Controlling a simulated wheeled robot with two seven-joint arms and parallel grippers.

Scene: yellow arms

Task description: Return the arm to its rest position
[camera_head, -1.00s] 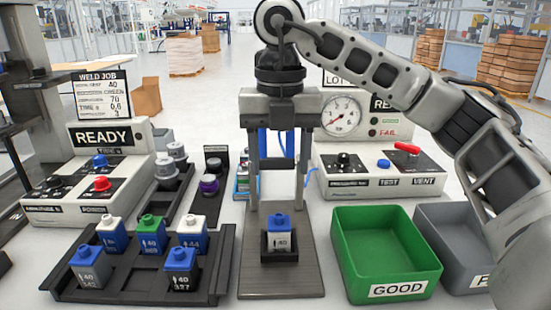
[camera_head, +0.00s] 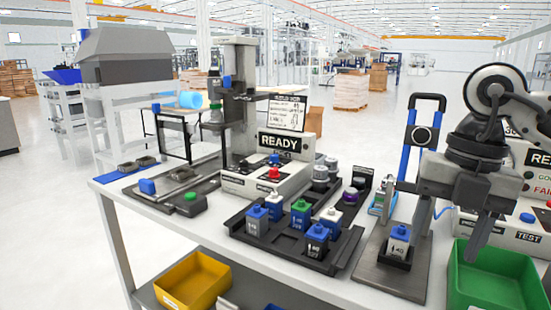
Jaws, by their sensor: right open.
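My right gripper (camera_head: 447,243) hangs at the right of the head view, its two fingers pointing down and spread apart with nothing between them. Its arm comes in from the right edge. A white block with a blue cap (camera_head: 399,236) stands in a dark holder on the grey fixture plate (camera_head: 390,283). The gripper appears just right of this block and clear of it; the gap in depth is hard to judge. My left gripper is not in view.
A dark tray (camera_head: 265,237) of several capped blocks and a READY console (camera_head: 262,183) stand left of the fixture. A green bin (camera_head: 490,290) is below right of the gripper, with a test console (camera_head: 526,238) behind. A yellow bin (camera_head: 193,283) sits on a lower shelf.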

